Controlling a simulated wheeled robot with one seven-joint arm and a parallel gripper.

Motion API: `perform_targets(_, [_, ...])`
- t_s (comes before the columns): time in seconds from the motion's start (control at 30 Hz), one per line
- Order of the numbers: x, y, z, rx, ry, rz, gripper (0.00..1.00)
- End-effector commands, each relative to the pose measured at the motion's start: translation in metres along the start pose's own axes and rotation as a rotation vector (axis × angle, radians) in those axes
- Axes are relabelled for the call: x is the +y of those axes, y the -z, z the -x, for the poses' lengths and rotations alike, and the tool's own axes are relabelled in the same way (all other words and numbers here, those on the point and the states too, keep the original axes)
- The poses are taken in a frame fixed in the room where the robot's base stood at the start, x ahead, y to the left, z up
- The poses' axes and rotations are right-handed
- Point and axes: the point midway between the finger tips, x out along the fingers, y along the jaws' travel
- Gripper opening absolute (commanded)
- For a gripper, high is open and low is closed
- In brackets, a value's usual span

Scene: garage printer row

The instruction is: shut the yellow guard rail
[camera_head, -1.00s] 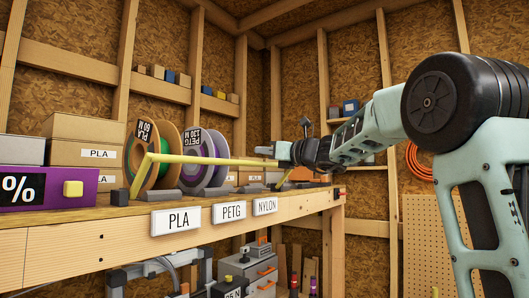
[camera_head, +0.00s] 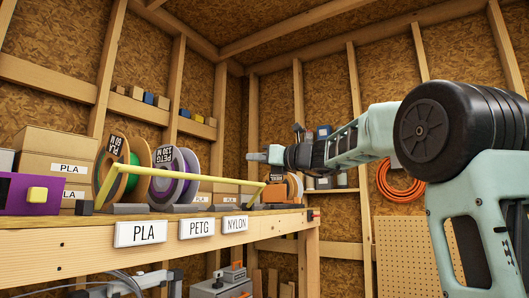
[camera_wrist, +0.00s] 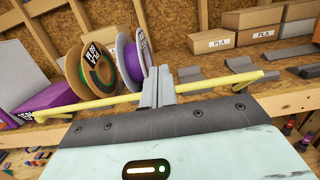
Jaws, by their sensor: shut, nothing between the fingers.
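The yellow guard rail (camera_head: 190,177) is a long bar on two slanted end arms along the front of the bench shelf. It runs before the spools, held above the bench top. My gripper (camera_head: 250,156) is above the rail near its right end in the head view, pointing left. In the wrist view its fingers (camera_wrist: 157,84) are shut and empty. They overlap the rail (camera_wrist: 215,89), which passes behind them; I cannot tell whether they touch.
Cardboard boxes (camera_head: 55,160) and a purple box (camera_head: 15,195) are at left. Label plates PLA (camera_head: 141,233), PETG and NYLON hang on the bench front.

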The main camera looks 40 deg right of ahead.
Motion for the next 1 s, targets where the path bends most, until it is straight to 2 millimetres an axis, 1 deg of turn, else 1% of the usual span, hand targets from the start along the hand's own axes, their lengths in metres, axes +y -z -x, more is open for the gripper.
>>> perform_targets(0.03, [0.0,-0.006,0.006,-0.002,0.001,0.003,0.0])
perform_targets(0.1, [0.0,-0.015,0.012,-0.002,0.001,0.003,0.0])
perform_targets(0.2, [0.0,-0.022,0.018,-0.001,0.001,0.001,0.0])
perform_targets(0.3, [0.0,-0.026,0.023,0.003,0.0,0.001,0.0])
perform_targets(0.37, [-0.001,-0.024,0.027,0.013,0.001,0.002,0.0])
perform_targets(0.47, [-0.002,-0.016,0.039,0.05,-0.001,0.007,0.0])
perform_targets(0.6, [-0.002,0.006,0.061,0.143,-0.005,0.013,0.0])
perform_targets(0.8, [0.001,0.037,0.087,0.285,-0.002,0.008,0.0])
perform_targets(0.9, [0.002,0.047,0.094,0.332,0.001,0.003,0.0])
perform_targets(1.0, [0.003,0.052,0.096,0.357,0.0,0.0,0.0])
